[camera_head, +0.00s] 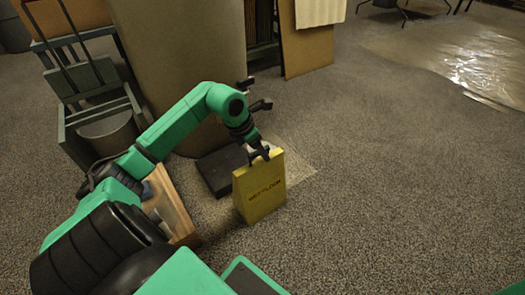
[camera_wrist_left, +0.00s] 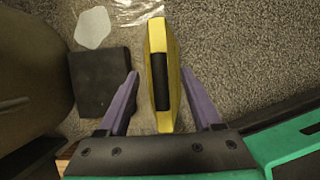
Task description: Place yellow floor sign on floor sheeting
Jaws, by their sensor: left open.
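The yellow floor sign (camera_head: 260,190) with dark lettering stands upright on the carpet near the middle of the head view. My left gripper (camera_head: 260,155) is at its top edge. In the left wrist view, the purple fingers of my left gripper (camera_wrist_left: 160,73) are open on either side of the sign (camera_wrist_left: 172,95), with gaps visible at both sides. The sign's top carries a dark handle strip (camera_wrist_left: 160,80). The floor sheeting (camera_head: 485,62), shiny and clear, lies on the carpet at the upper right of the head view. My right gripper is not in view.
A dark flat block (camera_head: 222,170) lies left of the sign, beside a large drum (camera_head: 185,40). A wooden tray-like box (camera_head: 168,205) and a green-grey rack (camera_head: 90,115) are at left. Boards (camera_head: 306,50) lean behind. Open carpet (camera_head: 400,180) stretches toward the sheeting.

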